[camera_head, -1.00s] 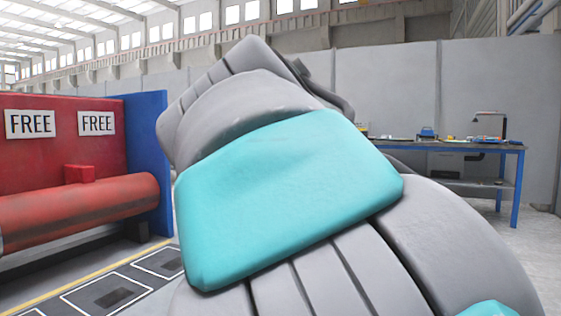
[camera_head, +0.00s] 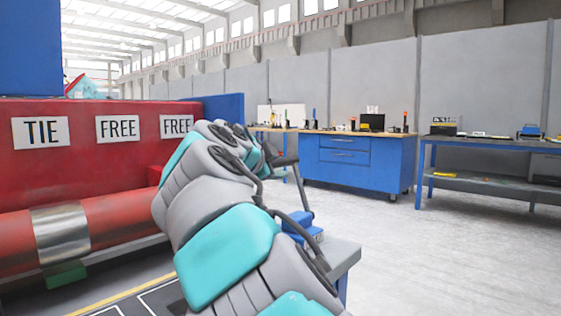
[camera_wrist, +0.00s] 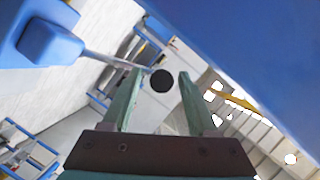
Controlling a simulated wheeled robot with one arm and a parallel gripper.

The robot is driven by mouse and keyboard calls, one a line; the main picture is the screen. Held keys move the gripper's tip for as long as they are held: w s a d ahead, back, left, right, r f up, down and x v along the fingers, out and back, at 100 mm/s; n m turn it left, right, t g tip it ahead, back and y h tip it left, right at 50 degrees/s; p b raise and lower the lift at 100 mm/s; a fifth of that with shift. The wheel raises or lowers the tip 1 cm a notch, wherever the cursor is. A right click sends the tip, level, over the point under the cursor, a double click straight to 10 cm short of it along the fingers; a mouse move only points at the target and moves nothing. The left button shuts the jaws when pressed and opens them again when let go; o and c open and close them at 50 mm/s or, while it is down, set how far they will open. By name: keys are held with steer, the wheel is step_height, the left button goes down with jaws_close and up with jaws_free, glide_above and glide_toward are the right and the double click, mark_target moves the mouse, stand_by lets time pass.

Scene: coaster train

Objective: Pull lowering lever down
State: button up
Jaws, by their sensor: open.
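The lever is a thin grey rod (camera_wrist: 110,60) with a round black knob (camera_wrist: 161,80). It rises from a blue box-like mount (camera_wrist: 50,40), and both show in the wrist view. In the head view the blue mount (camera_head: 303,230) stands on a grey tabletop right of my arm, with the dark rod (camera_head: 303,190) leaning up from it. My gripper (camera_wrist: 160,74) is open, with its two green fingers either side of the knob in the picture. I cannot tell whether either finger touches it.
A red machine (camera_head: 85,150) with TIE and FREE signs and a blue end panel (camera_head: 222,122) stands at left. A blue workbench (camera_head: 345,165) and a blue-legged table (camera_head: 480,180) stand at the back right. The floor (camera_head: 450,260) at right is clear.

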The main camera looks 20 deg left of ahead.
steer(key=shift+x, duration=0.9)
jaws_close()
stand_by(0.9)
